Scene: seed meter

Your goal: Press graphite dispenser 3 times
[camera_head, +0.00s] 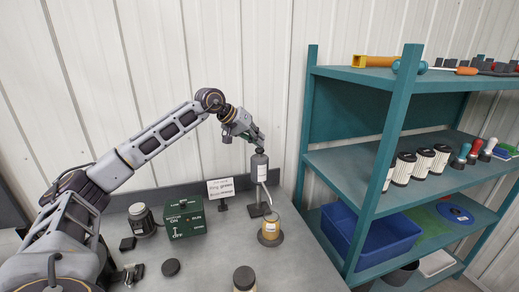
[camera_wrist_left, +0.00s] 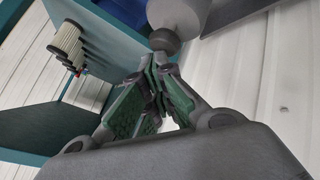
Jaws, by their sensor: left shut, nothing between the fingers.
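The graphite dispenser (camera_head: 259,168) is a grey upright cylinder with a pale label and a thin pale spout, on a stand at the back of the bench. My right gripper is not in view.
A green ON/OFF box (camera_head: 185,218), a small sign (camera_head: 221,188) and a dark jar (camera_head: 141,218) stand left of the dispenser. A teal shelf (camera_head: 345,162) with a blue bin (camera_head: 372,236) stands at right.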

